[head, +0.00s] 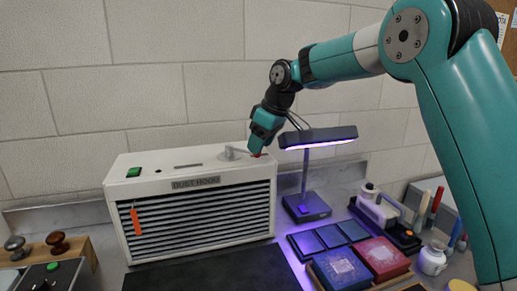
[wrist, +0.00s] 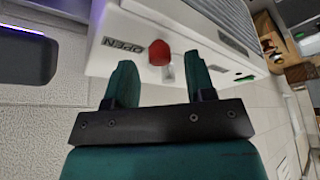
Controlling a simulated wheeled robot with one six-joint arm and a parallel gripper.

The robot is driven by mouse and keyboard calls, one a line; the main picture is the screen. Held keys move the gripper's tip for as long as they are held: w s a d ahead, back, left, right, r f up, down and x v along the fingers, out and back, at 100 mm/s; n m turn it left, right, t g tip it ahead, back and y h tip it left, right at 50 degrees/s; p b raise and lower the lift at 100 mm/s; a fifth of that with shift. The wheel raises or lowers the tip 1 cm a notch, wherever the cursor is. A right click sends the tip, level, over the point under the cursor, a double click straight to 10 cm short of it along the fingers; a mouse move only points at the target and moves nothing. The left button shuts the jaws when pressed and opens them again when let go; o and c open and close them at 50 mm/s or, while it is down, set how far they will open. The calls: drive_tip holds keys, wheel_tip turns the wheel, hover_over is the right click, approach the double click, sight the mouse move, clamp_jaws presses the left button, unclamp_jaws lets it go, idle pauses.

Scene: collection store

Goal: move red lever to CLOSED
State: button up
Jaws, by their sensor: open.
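The red lever's knob (wrist: 160,52) shows in the wrist view on the white duct hood, close to the printed OPEN label (wrist: 122,45). In the head view a little of the red knob (head: 257,156) shows at the hood's top right, beside a pale round mount (head: 232,153). My gripper (head: 254,148) is directly over the knob, pointing down. In the wrist view my gripper's two teal fingers (wrist: 158,62) are apart, with the knob appearing between their tips. I cannot tell whether either finger touches it. No CLOSED label is legible.
The white duct hood (head: 150,171) has a louvred front, a green switch (head: 134,172) and an orange tag (head: 136,222). A lit purple lamp (head: 318,138) stands close to the right of my gripper. Boxes (head: 382,256) and bottles crowd the right side. A block wall is behind.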

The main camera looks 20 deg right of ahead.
drive_tip(key=shift+x, duration=1.1)
clamp_jaws()
